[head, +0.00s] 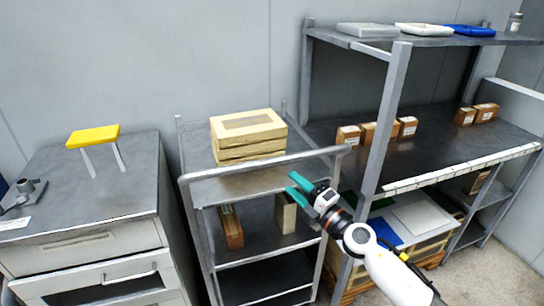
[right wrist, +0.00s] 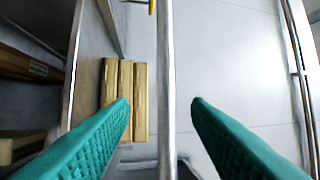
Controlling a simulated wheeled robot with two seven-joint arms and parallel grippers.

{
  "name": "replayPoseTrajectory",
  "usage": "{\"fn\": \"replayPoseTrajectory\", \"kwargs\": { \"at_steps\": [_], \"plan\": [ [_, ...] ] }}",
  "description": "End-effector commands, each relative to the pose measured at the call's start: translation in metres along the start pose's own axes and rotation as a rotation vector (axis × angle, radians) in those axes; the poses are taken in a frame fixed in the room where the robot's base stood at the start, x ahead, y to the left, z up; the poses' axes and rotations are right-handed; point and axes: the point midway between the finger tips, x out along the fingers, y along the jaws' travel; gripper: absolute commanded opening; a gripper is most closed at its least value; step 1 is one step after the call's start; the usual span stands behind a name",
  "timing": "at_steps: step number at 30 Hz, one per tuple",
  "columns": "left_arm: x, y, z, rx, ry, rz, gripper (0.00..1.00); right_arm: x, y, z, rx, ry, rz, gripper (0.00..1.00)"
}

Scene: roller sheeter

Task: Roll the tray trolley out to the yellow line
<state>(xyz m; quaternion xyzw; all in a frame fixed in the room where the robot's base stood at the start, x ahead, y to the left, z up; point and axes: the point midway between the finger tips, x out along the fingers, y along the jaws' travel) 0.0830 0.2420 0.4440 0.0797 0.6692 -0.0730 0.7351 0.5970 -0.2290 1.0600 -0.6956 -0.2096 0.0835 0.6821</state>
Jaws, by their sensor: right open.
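The tray trolley is a grey metal frame with several shelves, and its push bar (head: 262,164) runs across the front at the top. My right gripper (head: 294,186) is open with teal fingers, close to the right part of the bar. In the right wrist view the bar (right wrist: 166,90) runs lengthwise through the gap between the two open fingers (right wrist: 160,108); I cannot tell whether it touches either one. A slatted wooden crate (head: 249,137) stands on the trolley's top shelf. The yellow line is not visible. My left gripper is not in view.
A grey drawer cabinet (head: 88,190) with a yellow-topped stand (head: 93,137) is left of the trolley. Shelving (head: 386,120) with trays and cardboard boxes stands close on its right. Brown boxes (head: 231,226) sit on the trolley's lower shelf. Bare floor (head: 490,275) shows at lower right.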

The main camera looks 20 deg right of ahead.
Motion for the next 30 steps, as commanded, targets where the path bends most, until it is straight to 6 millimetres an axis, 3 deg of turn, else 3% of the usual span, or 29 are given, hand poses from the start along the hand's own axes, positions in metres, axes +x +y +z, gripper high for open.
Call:
{"fn": "replayPoseTrajectory", "kwargs": {
  "at_steps": [5, 11, 19, 24, 30],
  "plan": [
    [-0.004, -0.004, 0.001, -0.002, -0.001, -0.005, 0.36, 0.014, -0.012, 0.002, -0.024, -0.011, -0.016, 0.44],
    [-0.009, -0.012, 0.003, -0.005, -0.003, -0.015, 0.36, 0.052, -0.012, 0.002, -0.022, -0.009, -0.016, 0.44],
    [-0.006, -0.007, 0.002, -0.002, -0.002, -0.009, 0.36, 0.101, -0.01, 0.003, -0.02, -0.009, -0.014, 0.44],
    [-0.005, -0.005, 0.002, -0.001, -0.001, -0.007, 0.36, 0.117, -0.009, 0.003, -0.021, -0.01, -0.012, 0.44],
    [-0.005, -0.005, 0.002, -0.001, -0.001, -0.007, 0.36, 0.121, -0.01, 0.003, -0.022, -0.01, -0.012, 0.44]
  ]
}}
